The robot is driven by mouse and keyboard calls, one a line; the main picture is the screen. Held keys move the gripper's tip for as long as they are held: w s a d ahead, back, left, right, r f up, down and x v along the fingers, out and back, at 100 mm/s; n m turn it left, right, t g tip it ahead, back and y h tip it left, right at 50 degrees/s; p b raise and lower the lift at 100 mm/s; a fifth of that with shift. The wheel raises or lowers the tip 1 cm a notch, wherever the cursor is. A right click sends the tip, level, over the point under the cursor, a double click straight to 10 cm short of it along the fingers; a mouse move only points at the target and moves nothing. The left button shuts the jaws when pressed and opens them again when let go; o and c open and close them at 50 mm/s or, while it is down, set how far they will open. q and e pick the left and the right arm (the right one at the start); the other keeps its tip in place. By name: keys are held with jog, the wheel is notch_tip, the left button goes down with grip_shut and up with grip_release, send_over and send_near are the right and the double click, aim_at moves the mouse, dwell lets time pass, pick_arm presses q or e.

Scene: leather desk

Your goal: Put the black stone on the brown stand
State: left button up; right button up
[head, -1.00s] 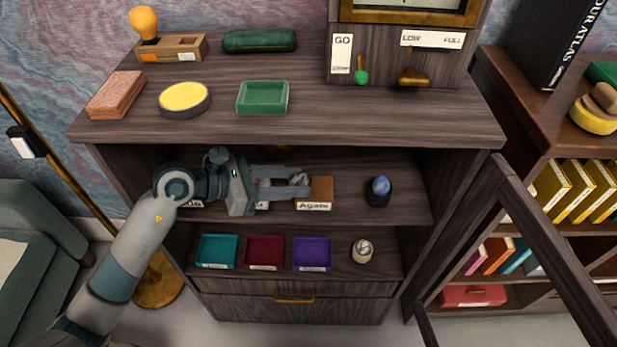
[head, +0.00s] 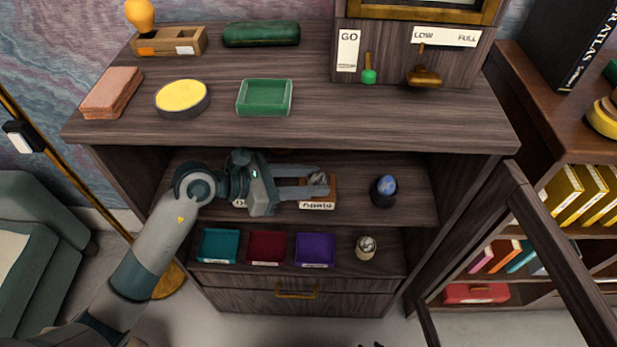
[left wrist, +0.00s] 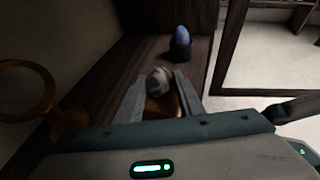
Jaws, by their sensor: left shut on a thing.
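My left gripper (head: 317,181) reaches in over the middle shelf from the left and is shut on a rounded grey stone (head: 319,178) with dark and pale mottling. The stone also shows in the left wrist view (left wrist: 159,81), between the two fingers. It is the darkest loose stone I can make out. The brown stand (head: 318,204), a small block with a white label, is on the shelf right under the stone and partly hidden by the fingers. It also shows in the left wrist view (left wrist: 160,106). I cannot tell whether stone and stand touch.
A blue stone (head: 387,184) sits on a black stand to the right on the same shelf. Below are teal (head: 219,246), red (head: 267,248) and purple (head: 315,250) trays and a pale stone (head: 367,244) on a holder. The cabinet top overhangs my arm; an open door (head: 520,215) stands right.

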pick_arm(q)
jog(key=o, duration=0.8)
jog(key=shift+f, duration=0.15)
jog(key=shift+c, duration=0.2)
jog(key=o, duration=0.4)
jog(key=shift+o, duration=0.2)
pick_arm(e)
jog(key=shift+s+d+f, duration=0.25)
jog(key=shift+s+d, duration=0.15)
pick_arm(q)
jog(key=shift+r, duration=0.2)
jog(key=shift+a, duration=0.25)
jog(key=b+v, duration=0.1)
jog(key=v, duration=0.4)
jog(key=shift+s+a, duration=0.2)
jog(key=shift+a, duration=0.05)
jog(key=shift+s+a+r+b, duration=0.3)
jog(key=shift+a+r, duration=0.1)
jog(key=shift+a, duration=0.15)
pick_arm(e)
jog(key=shift+s+d+f+g+h, duration=0.3)
jog(key=shift+s+d+f+g, duration=0.15)
jog(key=shift+s+d+g, duration=0.15)
